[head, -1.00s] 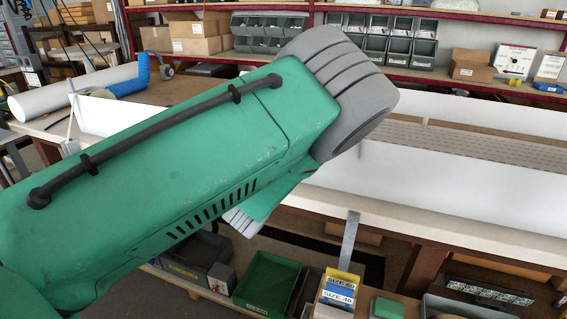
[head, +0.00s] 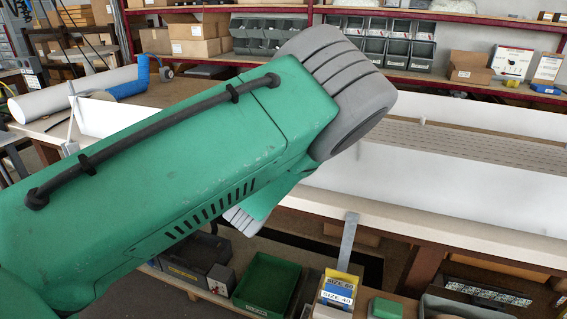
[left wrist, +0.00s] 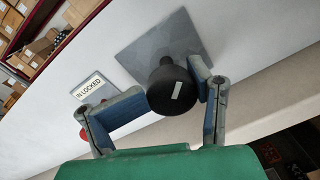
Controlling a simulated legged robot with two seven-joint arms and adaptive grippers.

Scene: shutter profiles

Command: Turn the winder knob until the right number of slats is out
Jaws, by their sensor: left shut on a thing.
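The black winder knob (left wrist: 163,100) stands out from a square grey plate (left wrist: 150,45) on a white panel in the left wrist view. Its face carries a short pale mark, tilted slightly from upright. My left gripper (left wrist: 172,84) has one finger on each side of the knob and is shut on it. In the head view my green left arm covers the knob and the gripper. A long slatted, perforated strip (head: 470,148) lies between white walls at the right of the head view; my arm hides its left part. My right gripper is not in view.
A label with "LOCKED" (left wrist: 88,88) and a red part (left wrist: 83,134) sit left of the knob. Below the bench are a green bin (head: 265,285) and yellow size-marked boxes (head: 340,288). Shelves with grey bins (head: 400,45) stand behind.

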